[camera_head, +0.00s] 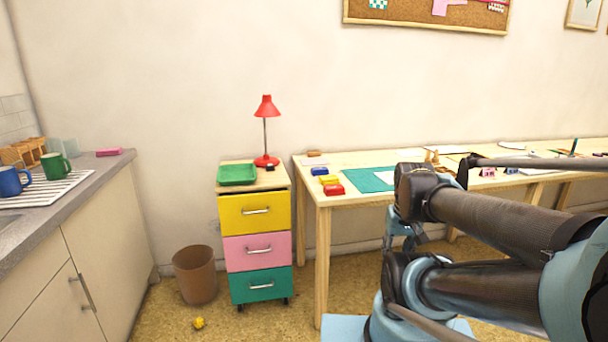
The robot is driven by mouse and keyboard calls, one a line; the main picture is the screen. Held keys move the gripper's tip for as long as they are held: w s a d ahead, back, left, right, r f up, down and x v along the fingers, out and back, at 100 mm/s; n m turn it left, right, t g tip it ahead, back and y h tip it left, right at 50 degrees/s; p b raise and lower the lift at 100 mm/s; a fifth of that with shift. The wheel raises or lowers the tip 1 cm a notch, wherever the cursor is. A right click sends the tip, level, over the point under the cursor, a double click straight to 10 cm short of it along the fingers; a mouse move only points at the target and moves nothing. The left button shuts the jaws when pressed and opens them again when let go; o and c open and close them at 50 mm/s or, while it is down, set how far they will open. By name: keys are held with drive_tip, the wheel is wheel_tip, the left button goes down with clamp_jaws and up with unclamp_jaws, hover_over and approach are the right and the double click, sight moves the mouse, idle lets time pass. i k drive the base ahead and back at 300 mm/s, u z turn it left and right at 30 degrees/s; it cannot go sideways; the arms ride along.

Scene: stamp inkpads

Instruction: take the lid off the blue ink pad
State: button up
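The blue ink pad (319,171) is small in view, near the left end of the wooden table. It lies at the back of a short row, behind a yellow ink pad (329,180) and a red ink pad (334,190). It looks like a closed block, but its lid cannot be told apart from its base at this distance. My folded arm fills the right side of the view, to the right of the pads and apart from them. I cannot make out my gripper's fingers among the arm links.
The wooden table (308,187) carries a green mat (366,180) right of the pads. A drawer cabinet (256,225) with a red lamp (266,130) and green tray (238,173) stands left of it. A brown bin (195,275) and yellow crumpled object (199,322) are on the floor.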

sight(317, 170)
drive_tip(key=u, duration=0.05)
drive_tip(key=i, duration=1)
